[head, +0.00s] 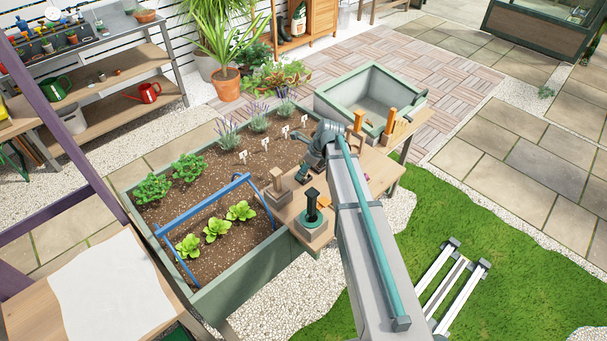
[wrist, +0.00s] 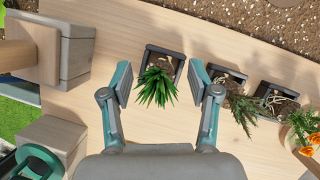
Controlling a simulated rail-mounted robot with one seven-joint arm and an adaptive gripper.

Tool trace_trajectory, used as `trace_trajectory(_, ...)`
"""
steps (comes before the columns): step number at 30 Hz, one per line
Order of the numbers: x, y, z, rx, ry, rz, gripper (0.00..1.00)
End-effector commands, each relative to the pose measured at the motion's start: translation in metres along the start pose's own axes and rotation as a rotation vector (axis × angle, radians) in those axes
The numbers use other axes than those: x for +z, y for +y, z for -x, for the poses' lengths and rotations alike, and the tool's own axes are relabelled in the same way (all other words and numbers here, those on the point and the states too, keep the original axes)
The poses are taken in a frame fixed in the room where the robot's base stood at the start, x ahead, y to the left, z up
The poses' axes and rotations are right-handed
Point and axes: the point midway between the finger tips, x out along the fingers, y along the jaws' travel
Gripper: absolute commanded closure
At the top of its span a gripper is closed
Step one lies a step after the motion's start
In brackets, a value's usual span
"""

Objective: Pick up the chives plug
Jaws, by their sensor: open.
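A tuft of spiky green leaves (wrist: 157,88) in a small dark square pot (wrist: 160,60) looks like the chives plug. It stands on the wooden board in the wrist view, its pot slightly tilted in the picture. My gripper (wrist: 160,78) is open, with one finger left of the plug and one right of it. A gap shows on both sides, and neither finger appears to touch the pot. The height between fingertips and board is hard to judge. In the head view my arm covers this part of the board, and I cannot make out the plug there.
Two more dark pots with herbs (wrist: 228,82) (wrist: 274,98) stand close to the right finger. An orange-flowered plant (wrist: 305,130) is further right. Tool blocks (wrist: 75,52) stand left. The planter bed (head: 210,210) lies alongside, with a blue hoop (head: 205,200) over it.

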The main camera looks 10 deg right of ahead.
Motion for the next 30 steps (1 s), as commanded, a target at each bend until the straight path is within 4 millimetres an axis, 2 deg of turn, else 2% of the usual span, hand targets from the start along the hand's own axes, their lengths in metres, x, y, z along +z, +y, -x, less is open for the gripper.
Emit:
trace_trajectory(4,-0.0001,0.0000,-0.0001,0.000,0.000,0.000,0.39)
trace_trajectory(11,-0.0001,0.0000,0.0002,0.000,0.000,0.000,0.78)
trace_trajectory(30,0.0030,0.0000,0.0073,-0.002,-0.001,0.000,0.78)
